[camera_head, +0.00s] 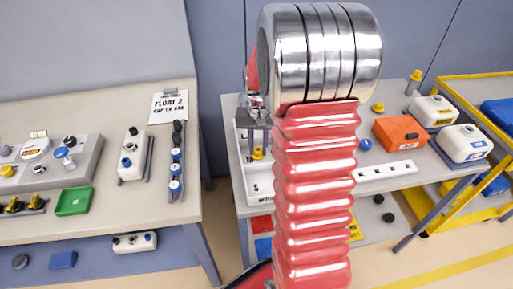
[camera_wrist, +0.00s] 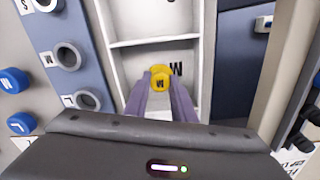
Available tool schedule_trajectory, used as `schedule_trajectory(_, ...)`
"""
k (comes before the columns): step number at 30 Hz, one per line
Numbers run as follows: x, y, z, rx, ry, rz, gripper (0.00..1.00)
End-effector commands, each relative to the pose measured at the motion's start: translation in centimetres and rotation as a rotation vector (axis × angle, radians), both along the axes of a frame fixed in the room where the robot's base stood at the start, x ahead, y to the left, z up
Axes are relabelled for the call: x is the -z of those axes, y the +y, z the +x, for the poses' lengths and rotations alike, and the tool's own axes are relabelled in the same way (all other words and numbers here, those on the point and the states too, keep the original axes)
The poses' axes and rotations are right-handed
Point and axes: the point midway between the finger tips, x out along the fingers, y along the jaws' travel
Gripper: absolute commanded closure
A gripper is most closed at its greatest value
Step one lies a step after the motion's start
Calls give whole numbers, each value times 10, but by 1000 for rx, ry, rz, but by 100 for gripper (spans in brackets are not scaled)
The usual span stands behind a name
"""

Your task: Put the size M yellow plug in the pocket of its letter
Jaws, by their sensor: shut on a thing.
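My gripper (camera_wrist: 160,92) is shut on a yellow plug (camera_wrist: 159,80) marked M. In the wrist view the plug sits between the fingertips, over a white tray (camera_wrist: 196,40) with divided pockets. A black letter M (camera_wrist: 176,69) shows just right of the plug, in the pocket below a divider. I cannot tell whether the plug touches the pocket floor. In the head view my gripper (camera_head: 256,118) is partly hidden behind my red arm, above the white tray (camera_head: 261,181). A yellow spot (camera_head: 257,153) under it appears to be the plug.
Left of the tray, a blue-grey panel (camera_wrist: 78,30) carries several lettered rings, with blue caps (camera_wrist: 14,80) farther left. In the head view an orange box (camera_head: 400,132), white canisters (camera_head: 460,143) and a white strip (camera_head: 386,170) stand right of my arm. A separate left table (camera_head: 130,210) holds other parts.

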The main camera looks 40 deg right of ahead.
Motion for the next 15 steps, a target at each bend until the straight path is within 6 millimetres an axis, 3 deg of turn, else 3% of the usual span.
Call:
schedule_trajectory(11, 3, -1, 0, 1, 0, 0, 99)
schedule_trajectory(12, 3, -1, 0, 1, -1, -1, 75)
schedule_trajectory(15, 2, -1, 0, 1, -1, -1, 68)
